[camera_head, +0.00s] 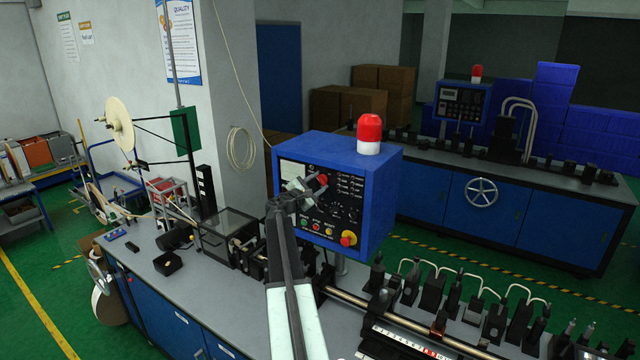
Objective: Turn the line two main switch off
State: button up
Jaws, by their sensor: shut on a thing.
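A blue control box (369,207) with a dark front panel stands above the near grey bench. A red knob (322,180), which looks like the main switch, sits at the upper middle of this panel. My gripper (311,186) reaches up to the panel from below, and its jaws are shut on the red knob. The fingers and wrist cover part of the knob and the panel's left side. The knob's turned position cannot be made out.
A red beacon (369,133) tops the box. Several black fittings (433,290) line the bench at right. A second blue control box (462,103) stands behind.

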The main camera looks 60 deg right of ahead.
jog(key=shift+f, duration=0.1)
jog(key=o, duration=1.4)
jog(key=a, duration=0.7)
jog(key=shift+a, duration=0.4)
jog(key=shift+w, duration=0.1)
